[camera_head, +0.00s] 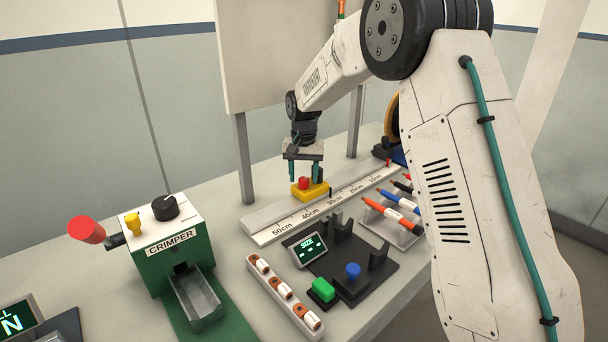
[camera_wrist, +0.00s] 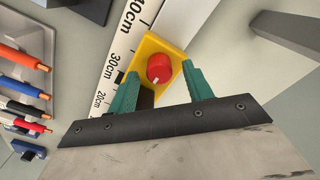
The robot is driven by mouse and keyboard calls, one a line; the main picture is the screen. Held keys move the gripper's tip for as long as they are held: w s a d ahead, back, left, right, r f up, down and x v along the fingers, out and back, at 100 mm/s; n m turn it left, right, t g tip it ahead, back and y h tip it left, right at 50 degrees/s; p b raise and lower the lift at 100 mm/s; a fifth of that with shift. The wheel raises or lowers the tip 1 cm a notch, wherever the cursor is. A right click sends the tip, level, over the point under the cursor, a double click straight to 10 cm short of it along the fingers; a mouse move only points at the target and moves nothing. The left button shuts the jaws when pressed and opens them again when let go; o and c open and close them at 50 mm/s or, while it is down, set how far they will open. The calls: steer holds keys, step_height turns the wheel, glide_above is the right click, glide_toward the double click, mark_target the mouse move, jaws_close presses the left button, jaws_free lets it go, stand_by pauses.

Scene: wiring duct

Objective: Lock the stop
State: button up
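The stop is a yellow block (camera_head: 311,192) with a red knob (camera_head: 304,183) on top. It sits on the ruler rail (camera_head: 283,229) near the 30cm and 40cm marks. In the wrist view the yellow block (camera_wrist: 173,47) and the red knob (camera_wrist: 159,68) with a small pale mark are seen from above. My gripper (camera_head: 305,178) is just over the stop, pointing down. In the wrist view my gripper (camera_wrist: 160,75) is open, its teal fingertips on either side of the knob with gaps, apparently not touching it.
A green crimper (camera_head: 172,245) with a red-ended lever stands at left. In front of the rail are a SIZE display (camera_head: 308,247), a blue button (camera_head: 352,270), a green button (camera_head: 322,289) and a strip of lugs (camera_head: 284,292).

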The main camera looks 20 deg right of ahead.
mark_target(304, 178)
step_height(304, 178, up, 8)
steer(key=shift+f, duration=0.1)
stand_by(0.4)
stand_by(0.4)
